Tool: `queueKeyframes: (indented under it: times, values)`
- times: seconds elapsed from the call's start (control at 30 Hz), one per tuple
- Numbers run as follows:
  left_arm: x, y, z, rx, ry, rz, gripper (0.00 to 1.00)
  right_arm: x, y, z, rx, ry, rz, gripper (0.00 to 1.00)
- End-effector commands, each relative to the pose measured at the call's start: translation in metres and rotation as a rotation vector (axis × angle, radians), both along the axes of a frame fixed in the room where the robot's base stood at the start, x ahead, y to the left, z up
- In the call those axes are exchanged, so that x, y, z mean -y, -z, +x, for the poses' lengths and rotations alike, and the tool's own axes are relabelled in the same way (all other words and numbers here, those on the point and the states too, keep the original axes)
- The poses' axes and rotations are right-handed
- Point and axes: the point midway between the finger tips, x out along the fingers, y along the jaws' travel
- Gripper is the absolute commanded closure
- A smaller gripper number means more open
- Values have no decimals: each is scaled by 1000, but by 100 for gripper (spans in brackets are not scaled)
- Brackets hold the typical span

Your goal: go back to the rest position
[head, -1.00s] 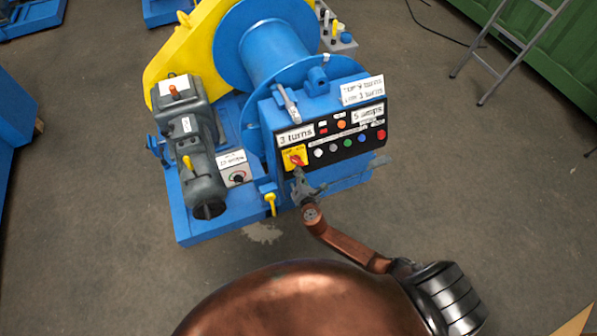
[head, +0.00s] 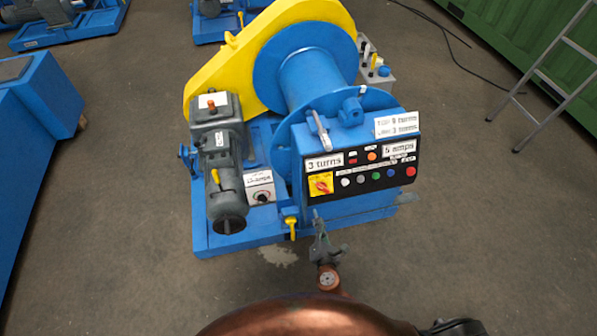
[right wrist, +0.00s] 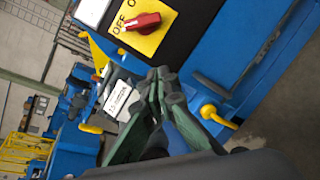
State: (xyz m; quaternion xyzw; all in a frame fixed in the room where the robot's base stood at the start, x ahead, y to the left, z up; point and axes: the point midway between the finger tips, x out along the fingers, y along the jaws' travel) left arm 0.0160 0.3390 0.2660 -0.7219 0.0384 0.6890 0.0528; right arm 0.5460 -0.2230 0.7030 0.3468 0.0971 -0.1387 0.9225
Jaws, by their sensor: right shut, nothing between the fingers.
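My right gripper (head: 320,238) is in front of the blue winch machine, just below its control panel (head: 350,178). It is shut and empty, and it also shows in the right wrist view (right wrist: 160,92). The red rotary switch on its yellow plate (head: 320,184) is above the gripper in the head view. In the right wrist view the red switch knob (right wrist: 142,21) is at the top, apart from the fingertips. Its plate carries the word OFF. My left gripper is not in view.
The winch has a blue drum (head: 303,75), a yellow chain guard (head: 220,70) and a grey motor (head: 222,165). A yellow-handled lever (head: 291,224) sits close to the gripper. A ladder (head: 560,70) stands at the right. Open floor (head: 480,230) lies right of the machine.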

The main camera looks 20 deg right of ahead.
Motion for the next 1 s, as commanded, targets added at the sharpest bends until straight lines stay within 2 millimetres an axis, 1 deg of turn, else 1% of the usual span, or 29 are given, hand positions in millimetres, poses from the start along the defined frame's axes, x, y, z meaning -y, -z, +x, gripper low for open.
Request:
queueKeyframes:
  times: [0.17,0.27,0.37,0.47,0.5,0.57,0.6,0.67,0.7,0.77,0.8,0.87,0.9,0.97,1.0]
  values:
    - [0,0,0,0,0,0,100,1,1,0,-1,2,1,100]
    - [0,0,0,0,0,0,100,6,13,-3,-25,16,24,100]
    - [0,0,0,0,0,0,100,21,49,-13,-94,60,97,100]
    - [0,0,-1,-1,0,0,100,44,105,-35,-198,144,221,100]
    - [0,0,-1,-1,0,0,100,53,130,-48,-242,188,283,100]
    - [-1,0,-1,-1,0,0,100,68,167,-69,-306,259,375,100]
    - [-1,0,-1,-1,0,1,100,76,190,-85,-345,309,438,100]
    - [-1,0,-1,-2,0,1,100,87,223,-111,-399,392,532,100]
    - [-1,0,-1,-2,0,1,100,95,244,-131,-431,451,593,100]
    - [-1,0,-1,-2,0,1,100,105,275,-162,-476,545,687,100]
    - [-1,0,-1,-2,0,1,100,110,293,-184,-500,610,750,100]
    - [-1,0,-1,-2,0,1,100,117,320,-219,-532,715,843,100]
    - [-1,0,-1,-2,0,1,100,121,336,-243,-548,790,904,100]
    - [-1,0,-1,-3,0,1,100,125,358,-280,-566,905,995,100]
    - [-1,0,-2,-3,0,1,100,127,372,-307,-573,986,1055,100]
